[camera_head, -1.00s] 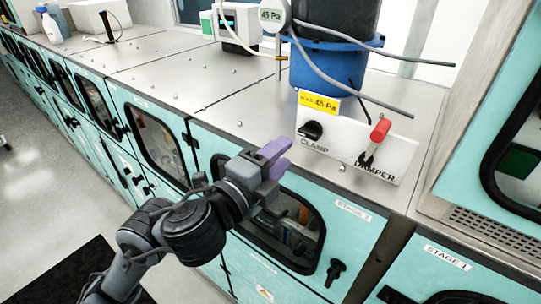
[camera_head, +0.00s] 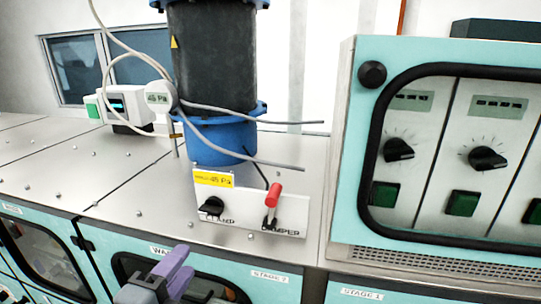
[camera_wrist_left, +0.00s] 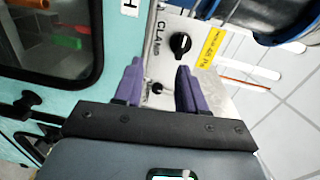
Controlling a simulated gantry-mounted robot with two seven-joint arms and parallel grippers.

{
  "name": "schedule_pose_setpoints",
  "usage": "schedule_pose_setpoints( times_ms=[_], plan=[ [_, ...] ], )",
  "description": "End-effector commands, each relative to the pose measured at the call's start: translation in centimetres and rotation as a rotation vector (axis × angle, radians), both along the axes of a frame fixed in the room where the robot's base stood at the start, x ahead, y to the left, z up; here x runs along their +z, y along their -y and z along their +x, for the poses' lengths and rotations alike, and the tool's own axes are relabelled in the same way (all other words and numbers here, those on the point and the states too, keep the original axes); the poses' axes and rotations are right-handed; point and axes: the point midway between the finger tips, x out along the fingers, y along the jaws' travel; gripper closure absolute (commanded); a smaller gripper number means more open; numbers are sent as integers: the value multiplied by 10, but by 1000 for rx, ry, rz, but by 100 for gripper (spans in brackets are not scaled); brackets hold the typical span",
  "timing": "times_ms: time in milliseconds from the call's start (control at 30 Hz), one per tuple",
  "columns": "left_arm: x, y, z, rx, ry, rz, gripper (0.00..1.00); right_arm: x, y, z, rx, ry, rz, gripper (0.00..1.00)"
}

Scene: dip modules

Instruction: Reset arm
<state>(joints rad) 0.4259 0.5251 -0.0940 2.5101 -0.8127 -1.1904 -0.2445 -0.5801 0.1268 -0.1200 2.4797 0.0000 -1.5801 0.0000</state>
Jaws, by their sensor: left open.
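My left gripper (camera_head: 174,268) is at the lower left of the head view, in front of the cabinet edge and below the control panel. The white control panel (camera_head: 237,203) carries a black clamp knob (camera_head: 212,206) and a damper lever with a red handle (camera_head: 273,198), which stands up. In the left wrist view the clamp knob (camera_wrist_left: 180,44) is beyond the fingers, untouched. My right gripper is not in view.
A blue-and-black cylinder (camera_head: 213,70) with grey hoses stands behind the panel. A gauge (camera_head: 160,96) reads 45 Pa. A teal cabinet (camera_head: 345,150) with dials and green switches rises at the right. The steel top (camera_head: 60,165) at the left is mostly bare.

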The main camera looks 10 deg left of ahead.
Motion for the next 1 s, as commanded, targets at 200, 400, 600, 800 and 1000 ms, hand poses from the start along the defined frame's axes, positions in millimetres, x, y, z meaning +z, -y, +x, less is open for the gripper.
schedule_pose_setpoints(
  times_ms=[200,400,600,800,1000],
  plan=[
    [-105,17,-20,-20,-264,-96,60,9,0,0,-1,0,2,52],
    [-211,23,-69,91,-578,-341,60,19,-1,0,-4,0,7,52],
    [-297,12,-140,375,-880,-641,60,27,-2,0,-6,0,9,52],
    [-345,-6,-200,729,-1064,-908,60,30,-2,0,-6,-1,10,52],
    [-351,-21,-210,928,-1082,-1053,60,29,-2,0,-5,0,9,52]
  ],
)
